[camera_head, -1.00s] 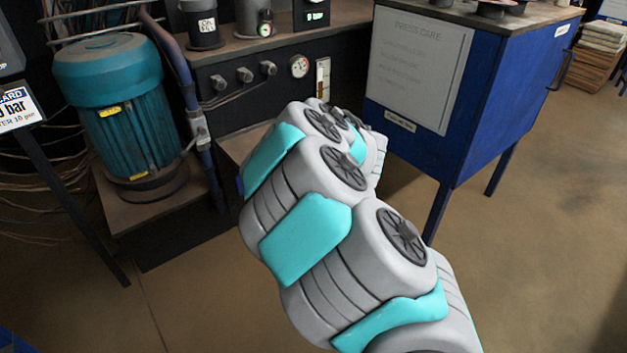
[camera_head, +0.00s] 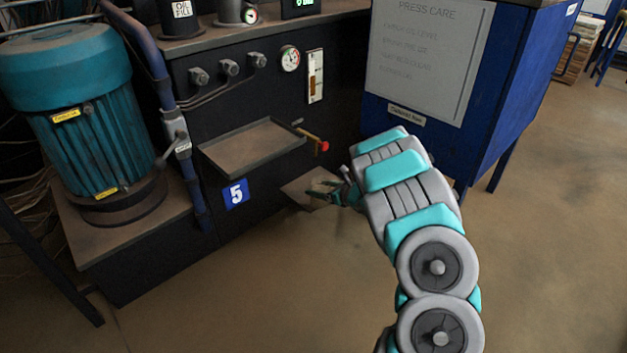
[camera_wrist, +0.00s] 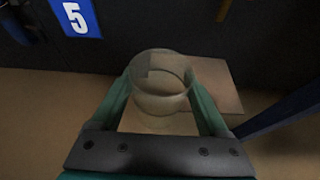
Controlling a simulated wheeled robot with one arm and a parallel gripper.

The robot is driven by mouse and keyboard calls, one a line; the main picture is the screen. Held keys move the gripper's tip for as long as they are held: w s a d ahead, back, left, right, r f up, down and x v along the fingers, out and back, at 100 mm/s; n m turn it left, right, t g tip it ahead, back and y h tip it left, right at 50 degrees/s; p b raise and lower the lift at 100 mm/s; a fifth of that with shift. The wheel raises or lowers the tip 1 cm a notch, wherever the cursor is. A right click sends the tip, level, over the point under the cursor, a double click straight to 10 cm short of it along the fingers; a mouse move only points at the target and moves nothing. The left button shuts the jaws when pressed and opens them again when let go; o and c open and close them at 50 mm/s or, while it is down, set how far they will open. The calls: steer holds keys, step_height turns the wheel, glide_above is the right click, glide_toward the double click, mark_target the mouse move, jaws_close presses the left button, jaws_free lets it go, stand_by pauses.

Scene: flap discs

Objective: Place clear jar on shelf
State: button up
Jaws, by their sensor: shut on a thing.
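The clear jar (camera_wrist: 160,82) is see-through and round, held between the two green fingers of my gripper (camera_wrist: 163,98) in the wrist view. My gripper (camera_head: 343,194) also shows in the head view, low in front of the dark machine, where the jar is too small to make out. A low brown shelf (camera_head: 303,190) juts from the machine's foot just left of the gripper. In the wrist view this shelf (camera_wrist: 222,88) lies behind and right of the jar, partly seen through it. I cannot tell whether the jar touches it.
A higher brown tray shelf (camera_head: 250,148) sticks out above a blue number 5 sign (camera_head: 235,193). A red-tipped lever (camera_head: 322,146) is above the low shelf. A blue cabinet (camera_head: 510,100) stands right, a teal motor (camera_head: 85,110) left. The floor in front is clear.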

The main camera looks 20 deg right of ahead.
steer(key=w+d+f, duration=0.1)
steer(key=w+d, duration=0.3)
steer(key=w, duration=0.9)
steer(key=shift+p, duration=0.4)
steer(key=shift+w+f, duration=0.15)
steer(key=shift+f, duration=1.7)
steer(key=shift+f+b, duration=0.2)
steer(key=shift+b, duration=0.3)
steer(key=o, duration=1.2)
steer(key=shift+o, duration=0.2)
steer(key=shift+r, duration=0.1)
